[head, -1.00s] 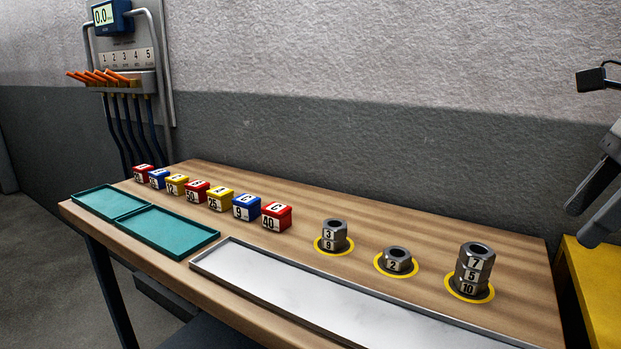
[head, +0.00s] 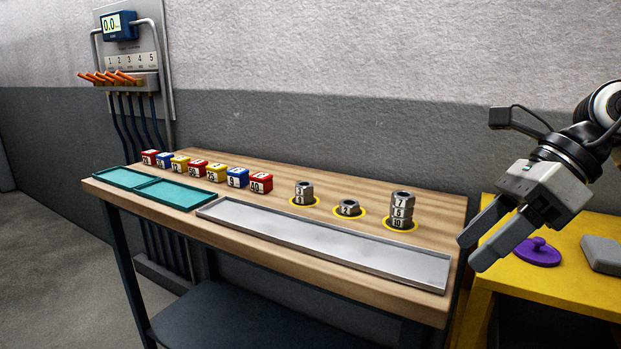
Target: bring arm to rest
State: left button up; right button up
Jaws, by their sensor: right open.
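My right gripper (head: 476,250) shows at the right of the head view. Its two grey fingers are apart with nothing between them. It points down and to the left, in front of the gap between the wooden bench (head: 420,289) and the yellow table (head: 560,281), at the bench's right end. My right arm comes in from the right edge. My left arm and gripper are not in view.
The bench bears numbered nut stacks on yellow rings (head: 385,224), a row of coloured blocks (head: 237,178), teal trays (head: 172,194) and a long grey tray (head: 330,246). A purple lidded thing (head: 538,252) and a grey block (head: 603,254) lie on the yellow table.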

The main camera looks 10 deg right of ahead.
jog(key=a+f+m+y, duration=0.3)
jog(key=a+m+y, duration=0.5)
jog(key=a+y, duration=0.65)
jog(key=w+f+m+t+h, duration=0.2)
jog(key=f+m+t+h, duration=0.2)
jog(key=m+t, duration=0.55)
jog(key=w+f+m+t+h, duration=0.2)
jog(key=f+m+t+h, duration=0.4)
jog(key=m, duration=0.6)
pick_arm(q)
jog(key=p, duration=0.2)
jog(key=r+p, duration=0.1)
jog(key=p, duration=0.1)
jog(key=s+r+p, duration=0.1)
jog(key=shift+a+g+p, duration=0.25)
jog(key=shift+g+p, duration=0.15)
pick_arm(e)
jog(key=s+f+m+g+h, duration=0.3)
jog(key=s+f+m, duration=0.3)
jog(key=f+m, duration=0.2)
jog(key=s+d+f+m+g+h, duration=0.1)
jog(key=s+f+m+g+h, duration=0.2)
jog(key=s+f+m+h, duration=0.2)
notch_tip(320, 180, down, 6)
jog(key=s+m, duration=0.1)
jog(key=m, duration=0.2)
jog(key=shift+d+h, duration=0.15)
jog(key=shift+h, duration=0.2)
